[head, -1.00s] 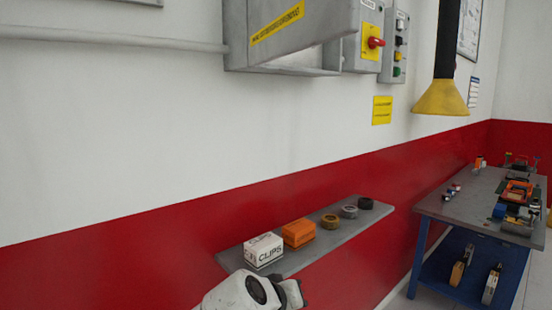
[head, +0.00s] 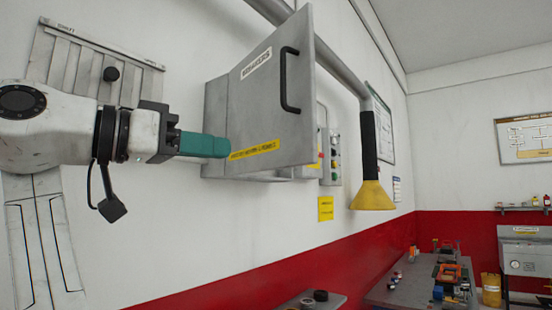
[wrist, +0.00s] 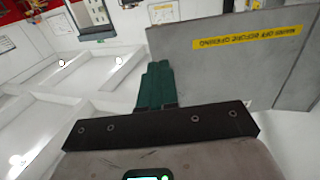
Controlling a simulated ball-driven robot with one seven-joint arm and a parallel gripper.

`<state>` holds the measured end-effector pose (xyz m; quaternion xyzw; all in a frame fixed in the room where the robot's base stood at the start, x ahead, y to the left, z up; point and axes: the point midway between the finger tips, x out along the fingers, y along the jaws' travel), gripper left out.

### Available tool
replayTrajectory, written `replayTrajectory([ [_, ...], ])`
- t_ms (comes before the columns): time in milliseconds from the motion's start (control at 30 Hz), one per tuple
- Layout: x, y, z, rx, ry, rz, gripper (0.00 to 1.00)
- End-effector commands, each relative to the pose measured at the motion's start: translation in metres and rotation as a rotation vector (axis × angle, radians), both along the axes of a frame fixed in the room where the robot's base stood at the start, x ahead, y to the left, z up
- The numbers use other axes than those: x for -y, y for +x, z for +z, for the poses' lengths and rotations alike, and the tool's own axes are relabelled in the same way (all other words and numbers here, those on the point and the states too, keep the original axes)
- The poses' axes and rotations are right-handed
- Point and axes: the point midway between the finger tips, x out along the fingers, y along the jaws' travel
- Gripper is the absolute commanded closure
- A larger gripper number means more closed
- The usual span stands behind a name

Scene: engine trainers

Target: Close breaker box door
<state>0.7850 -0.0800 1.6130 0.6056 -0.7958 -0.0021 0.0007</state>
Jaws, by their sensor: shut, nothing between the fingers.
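The grey breaker box (head: 215,112) is mounted on the white wall in the head view. Its door (head: 268,95) stands partly open, with a black handle (head: 289,80) near its right edge and a yellow label along its lower part. In the wrist view the door (wrist: 270,75) fills the upper right, its label upside down. My gripper (head: 226,146) has green fingers, shut and empty, pointing right at the lower left part of the door. The fingers also show in the wrist view (wrist: 158,66), beside the door's edge. I cannot tell whether they touch it.
A pipe runs above the box. A workbench (head: 410,287) with tools stands lower right. A small shelf (head: 318,301) is below. The space in front of the door looks clear.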

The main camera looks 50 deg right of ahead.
Motion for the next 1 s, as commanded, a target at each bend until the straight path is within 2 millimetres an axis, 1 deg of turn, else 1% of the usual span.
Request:
replayTrajectory([
  [133, 0.007, -0.004, 0.004, 0.006, -0.004, -0.009, 1.0],
  [267, 0.025, -0.009, 0.004, 0.005, -0.002, -0.01, 1.0],
  [600, 0.089, -0.027, 0.005, 0.004, -0.002, -0.008, 1.0],
  [700, 0.105, -0.032, 0.006, 0.004, -0.003, -0.008, 1.0],
  [833, 0.121, -0.036, 0.005, 0.004, -0.003, -0.006, 1.0],
  [1000, 0.132, -0.039, 0.004, 0.004, -0.004, -0.006, 1.0],
])
